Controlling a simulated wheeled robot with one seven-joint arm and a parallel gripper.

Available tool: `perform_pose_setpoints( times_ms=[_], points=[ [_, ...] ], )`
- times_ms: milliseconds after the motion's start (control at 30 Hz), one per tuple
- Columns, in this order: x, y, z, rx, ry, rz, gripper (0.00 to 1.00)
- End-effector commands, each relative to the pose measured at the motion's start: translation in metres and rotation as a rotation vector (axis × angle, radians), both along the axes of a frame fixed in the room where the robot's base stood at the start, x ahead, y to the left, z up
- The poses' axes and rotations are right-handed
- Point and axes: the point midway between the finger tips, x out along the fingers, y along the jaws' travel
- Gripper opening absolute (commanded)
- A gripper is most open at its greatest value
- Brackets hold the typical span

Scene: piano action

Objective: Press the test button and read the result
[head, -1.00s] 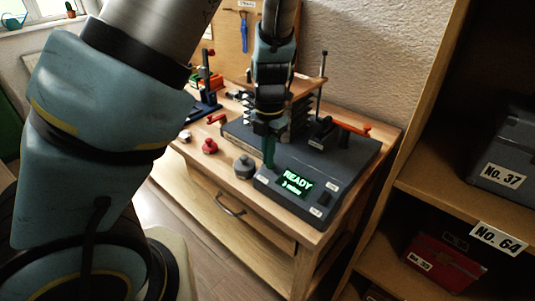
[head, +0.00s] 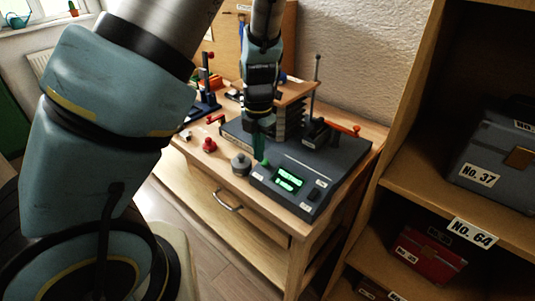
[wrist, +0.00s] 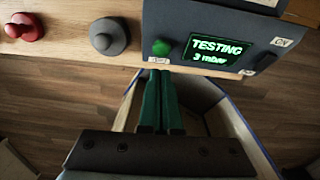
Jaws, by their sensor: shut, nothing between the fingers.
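The tester (head: 335,165) is a dark grey box on the wooden cabinet top. Its lit green display (wrist: 209,51) reads "TESTING" and "3 mbar" in the wrist view; the display (head: 287,179) is too small to read surely in the head view. A round green button (wrist: 163,47) sits left of the display, uncovered in the wrist view. It also shows in the head view (head: 265,163). My gripper (head: 257,158) points down beside the button at the tester's front. Its green fingers (wrist: 158,76) are shut and empty, with a small gap to the button.
A grey knobbed weight (wrist: 109,36) and a red one (wrist: 25,27) stand left of the tester. A stacked bellows (head: 292,122), an upright rod and a red-handled lever (head: 343,129) stand behind. Shelves with boxes (head: 492,165) are at the right.

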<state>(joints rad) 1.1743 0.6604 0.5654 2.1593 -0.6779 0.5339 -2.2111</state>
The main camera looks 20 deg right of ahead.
Motion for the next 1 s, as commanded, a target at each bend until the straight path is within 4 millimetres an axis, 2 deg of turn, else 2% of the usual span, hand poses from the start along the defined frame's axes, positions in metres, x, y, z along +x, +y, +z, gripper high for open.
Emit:
perform_pose_setpoints(
  times_ms=[300,500,700,1000],
  points=[
    [0.001,-0.004,0.059,-0.007,-0.004,-0.002,0.00],
    [0.001,-0.004,0.089,-0.005,-0.002,-0.002,0.00],
    [0.002,-0.004,0.101,-0.002,-0.001,0.000,0.00],
    [0.002,-0.004,0.102,-0.002,-0.001,0.001,0.00]
  ],
)
